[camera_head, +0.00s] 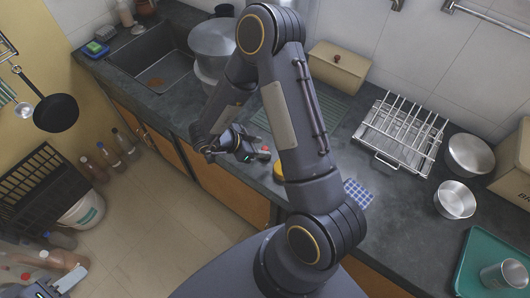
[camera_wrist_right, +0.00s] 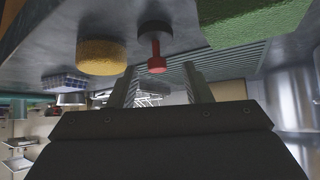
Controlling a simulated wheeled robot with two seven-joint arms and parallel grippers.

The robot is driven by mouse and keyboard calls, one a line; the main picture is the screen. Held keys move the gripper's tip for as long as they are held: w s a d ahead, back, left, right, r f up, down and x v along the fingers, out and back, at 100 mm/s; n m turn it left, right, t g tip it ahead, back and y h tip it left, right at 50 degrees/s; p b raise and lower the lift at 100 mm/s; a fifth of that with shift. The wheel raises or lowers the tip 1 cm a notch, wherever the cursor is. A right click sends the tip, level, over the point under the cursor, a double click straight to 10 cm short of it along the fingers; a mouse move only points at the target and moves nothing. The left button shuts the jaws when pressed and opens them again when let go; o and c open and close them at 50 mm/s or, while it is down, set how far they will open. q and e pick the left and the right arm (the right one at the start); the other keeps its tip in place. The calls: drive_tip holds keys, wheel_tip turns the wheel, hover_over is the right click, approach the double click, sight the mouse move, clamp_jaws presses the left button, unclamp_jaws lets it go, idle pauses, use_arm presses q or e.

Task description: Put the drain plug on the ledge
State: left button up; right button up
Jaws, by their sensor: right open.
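The drain plug (camera_wrist_right: 156,62), red with a thin stem and a grey disc end, shows in the right wrist view, where the counter appears at the top. A small red spot of it shows in the head view (camera_head: 265,149) beside my right gripper (camera_head: 250,155). In the wrist view the two fingers of my right gripper (camera_wrist_right: 160,80) are apart, one on each side of the plug's line, with nothing held. I cannot tell if they touch the plug. My left gripper (camera_head: 68,280) is at the bottom left corner, its fingers too small to read. I cannot single out the ledge.
A yellow sponge (camera_wrist_right: 101,57) and a green block (camera_wrist_right: 255,22) flank the plug; a blue checked cloth (camera_head: 358,193) lies nearby. A sink (camera_head: 155,75), large pot (camera_head: 212,42), wire rack (camera_head: 402,130), steel bowls (camera_head: 455,199) and green tray (camera_head: 480,262) share the dark counter.

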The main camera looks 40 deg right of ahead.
sight(263, 149)
drive_tip(key=x, duration=0.5)
drive_tip(key=shift+s+a+f+p, duration=0.1)
drive_tip(key=shift+f+p, duration=0.15)
drive_tip(key=shift+p, duration=0.15)
drive_tip(key=shift+c, duration=0.5)
clamp_jaws()
